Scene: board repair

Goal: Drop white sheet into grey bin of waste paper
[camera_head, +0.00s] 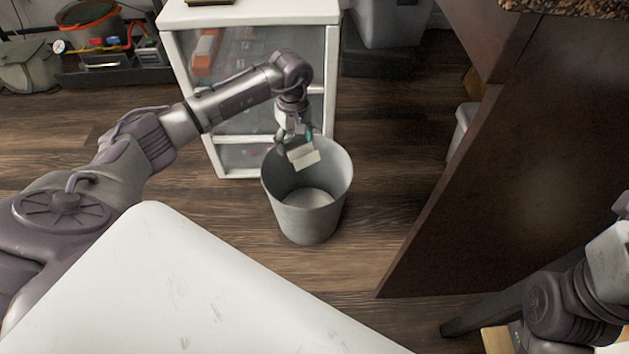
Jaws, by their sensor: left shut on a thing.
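The grey bin (310,222) stands upright on the wooden floor in the middle of the view. Its round mouth is open upward, and the part of its inside that shows looks empty. My left gripper (291,147) is over the bin's far left rim, shut on the small white sheet (304,158). The sheet hangs tilted over the bin's mouth, and the fingers partly hide it. I cannot tell if the sheet touches the rim. Part of my right arm shows at the lower right, but its gripper is not in view.
A white drawer unit (249,20) stands just behind the bin. A dark brown desk panel (480,170) rises to the right. A tool tray (112,70) lies at the far left back. Bare wooden floor (385,150) lies between the bin and the panel.

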